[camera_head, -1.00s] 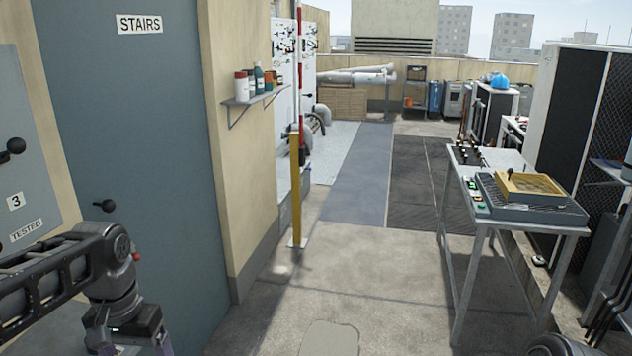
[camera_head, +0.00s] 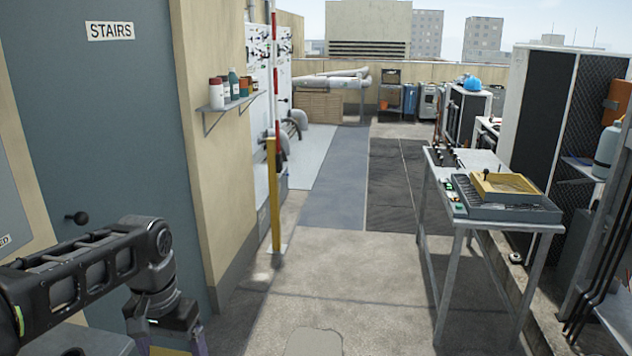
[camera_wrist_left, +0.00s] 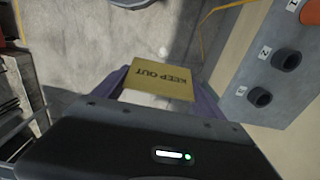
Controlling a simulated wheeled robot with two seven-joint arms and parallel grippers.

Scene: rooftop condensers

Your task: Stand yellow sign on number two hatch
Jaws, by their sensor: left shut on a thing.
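The yellow sign (camera_wrist_left: 163,80), lettered KEEP OUT, is between the purple fingers of my left gripper (camera_wrist_left: 160,92) in the left wrist view. The lettering reads upside down there. My left gripper is shut on the sign, held above the floor. I cannot make out a number two hatch. My right gripper is not in view.
A metal bench (camera_head: 480,228) with a yellow-framed tray (camera_head: 506,186) stands at right. A yellow post (camera_head: 274,195) stands near the wall corner below a bottle shelf (camera_head: 228,103). Middle floor is clear.

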